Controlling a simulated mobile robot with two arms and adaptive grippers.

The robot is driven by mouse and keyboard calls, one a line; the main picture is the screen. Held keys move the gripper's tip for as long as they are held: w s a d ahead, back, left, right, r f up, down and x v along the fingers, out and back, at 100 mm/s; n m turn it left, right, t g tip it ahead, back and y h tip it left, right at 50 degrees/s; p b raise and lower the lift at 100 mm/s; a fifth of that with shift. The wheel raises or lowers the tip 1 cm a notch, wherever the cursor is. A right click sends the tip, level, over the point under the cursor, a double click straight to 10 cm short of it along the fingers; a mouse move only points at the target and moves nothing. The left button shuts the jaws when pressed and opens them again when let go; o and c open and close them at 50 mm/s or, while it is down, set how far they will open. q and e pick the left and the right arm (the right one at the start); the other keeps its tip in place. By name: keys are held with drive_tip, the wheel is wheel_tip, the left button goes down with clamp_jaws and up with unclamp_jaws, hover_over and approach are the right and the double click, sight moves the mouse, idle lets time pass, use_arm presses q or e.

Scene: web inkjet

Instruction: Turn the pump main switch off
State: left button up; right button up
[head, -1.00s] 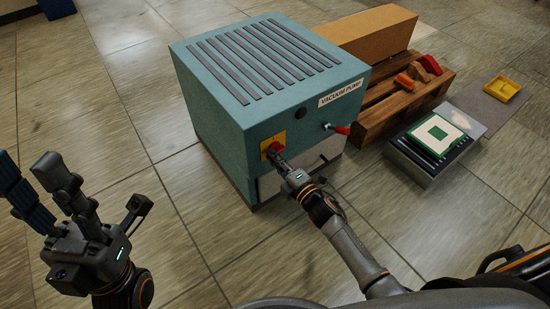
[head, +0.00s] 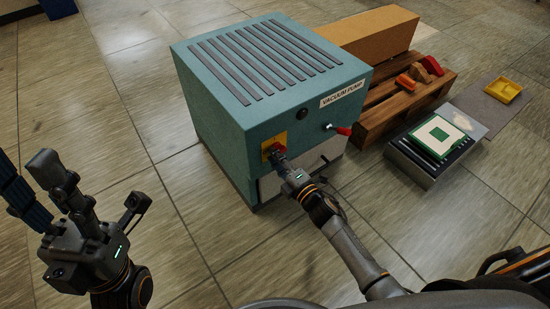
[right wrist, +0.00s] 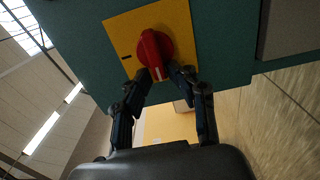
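The vacuum pump (head: 222,133) is a teal box with a slatted top, standing on the floor. Its main switch is a red knob (head: 276,148) on a yellow plate (head: 266,145) on the front face. In the right wrist view the knob (right wrist: 153,54) has a white line at its lower end, and a short black mark shows on the plate's left part (right wrist: 121,37). My right gripper (right wrist: 161,76) has its fingertips on both sides of the knob's lower end, apparently touching it. My left gripper (head: 50,185) is open and empty above the floor at the left, away from the pump.
A red-tipped lever (head: 341,130) sticks out of the pump's front, right of the switch. A wooden pallet (head: 408,105), a cardboard box (head: 368,33), a metal unit with a green-edged board (head: 440,136) and a yellow tray (head: 502,90) are at the right. The floor left of the pump is clear.

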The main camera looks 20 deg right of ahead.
drive_tip(key=shift+a, duration=0.15)
drive_tip(key=v, duration=1.2)
